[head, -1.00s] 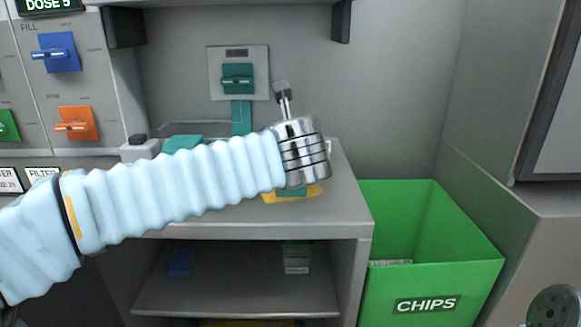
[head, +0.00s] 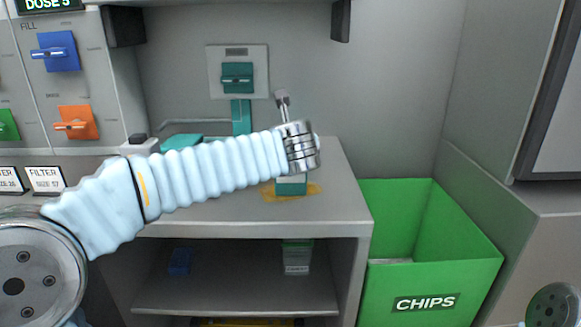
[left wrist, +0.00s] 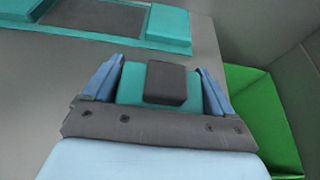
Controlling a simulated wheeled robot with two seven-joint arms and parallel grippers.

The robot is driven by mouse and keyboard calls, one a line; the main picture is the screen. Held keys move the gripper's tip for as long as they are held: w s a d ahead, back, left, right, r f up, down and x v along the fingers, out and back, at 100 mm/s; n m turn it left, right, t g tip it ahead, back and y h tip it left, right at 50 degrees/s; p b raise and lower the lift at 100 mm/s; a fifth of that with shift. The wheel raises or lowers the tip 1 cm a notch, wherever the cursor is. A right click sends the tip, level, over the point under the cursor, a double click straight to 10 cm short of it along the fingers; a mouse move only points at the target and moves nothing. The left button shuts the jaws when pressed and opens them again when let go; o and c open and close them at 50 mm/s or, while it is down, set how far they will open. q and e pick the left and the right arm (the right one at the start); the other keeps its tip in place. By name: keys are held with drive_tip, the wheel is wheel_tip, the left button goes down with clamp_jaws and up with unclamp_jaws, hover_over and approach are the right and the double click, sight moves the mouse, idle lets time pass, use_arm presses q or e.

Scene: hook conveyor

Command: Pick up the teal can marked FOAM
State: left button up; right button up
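A teal block-like item (head: 291,185) with a paler lower part stands on a dull yellow patch of the counter, just below my left wrist; it is probably the can, but no FOAM marking is readable. My left gripper (left wrist: 160,78) shows two blue fingers in the left wrist view, one on each side of a teal body (left wrist: 130,88) with a dark grey block on top. The fingers look close against its sides; whether they press on it is unclear. In the head view the fingers are hidden behind my wrist. My right gripper is not in view.
The grey counter (head: 225,212) has an open shelf below with a blue item (head: 180,262) and a pale green-topped item (head: 297,258). A green CHIPS bin (head: 480,245) stands right. A teal wall switch (head: 237,77) is behind. A teal-edged dark panel (left wrist: 168,25) lies beyond the gripper.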

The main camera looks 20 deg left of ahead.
use_arm(q)
drive_tip(key=c, duration=0.9)
drive_tip(key=shift+r, duration=0.15)
